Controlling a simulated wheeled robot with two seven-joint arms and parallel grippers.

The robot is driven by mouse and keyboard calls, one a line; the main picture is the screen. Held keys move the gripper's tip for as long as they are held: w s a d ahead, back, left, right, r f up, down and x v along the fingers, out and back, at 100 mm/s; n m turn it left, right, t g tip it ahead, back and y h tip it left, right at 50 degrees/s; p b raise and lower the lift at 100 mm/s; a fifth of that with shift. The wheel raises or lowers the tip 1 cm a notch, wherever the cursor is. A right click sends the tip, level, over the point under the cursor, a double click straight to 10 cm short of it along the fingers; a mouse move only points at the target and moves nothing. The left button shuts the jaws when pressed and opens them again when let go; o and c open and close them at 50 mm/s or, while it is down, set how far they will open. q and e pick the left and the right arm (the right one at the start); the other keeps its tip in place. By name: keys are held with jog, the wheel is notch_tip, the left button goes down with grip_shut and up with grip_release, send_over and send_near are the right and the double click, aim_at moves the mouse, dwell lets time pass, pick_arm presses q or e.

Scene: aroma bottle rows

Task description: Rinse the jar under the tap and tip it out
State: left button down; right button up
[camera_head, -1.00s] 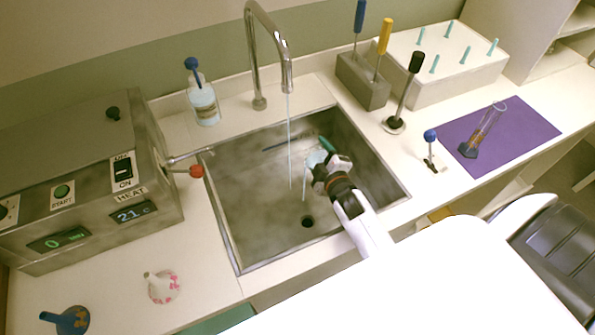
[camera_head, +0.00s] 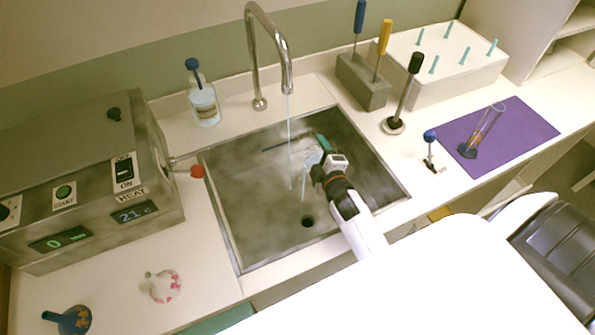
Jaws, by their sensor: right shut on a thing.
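The jar (camera_head: 312,157) is a small pale, clear vessel low over the sink (camera_head: 250,205), partly hidden by my right gripper. My right gripper (camera_head: 318,168) is shut on it, reaching in from the lower right. The jar looks tilted, and a thin pale stream runs down below it toward the drain. The tap (camera_head: 287,75) is a tall curved metal spout at the back of the sink. Water falls from it in a thin stream just left of the jar. I cannot tell whether the stream touches the jar. My left gripper is not in view.
A steel heater box (camera_head: 90,185) stands left of the sink, its red-tipped lever near the rim. A wash bottle (camera_head: 204,101) is behind. A tool block (camera_head: 362,82), a black-handled stand (camera_head: 405,95) and a purple mat (camera_head: 525,130) are right.

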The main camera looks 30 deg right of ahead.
jog(key=shift+a+r, duration=0.1)
jog(key=shift+r, duration=0.05)
dwell(0.4)
jog(key=shift+a+r+n+h, duration=0.25)
jog(key=shift+a+n, duration=0.2)
jog(key=shift+n, duration=0.25)
dwell(0.3)
jog(key=shift+a+r+n+b, duration=0.2)
jog(key=shift+r+n+b, duration=0.1)
jog(key=shift+n, duration=0.3)
jog(key=shift+a+r+n+h, duration=0.15)
jog(key=shift+n+h, duration=0.2)
jog(key=shift+n, duration=0.25)
jog(key=shift+b, duration=0.4)
jog(key=shift+w+a+r+n+t, duration=0.1)
jog(key=shift+a+r+n+t, duration=0.15)
jog(key=shift+n, duration=0.45)
jog(key=shift+d, duration=0.1)
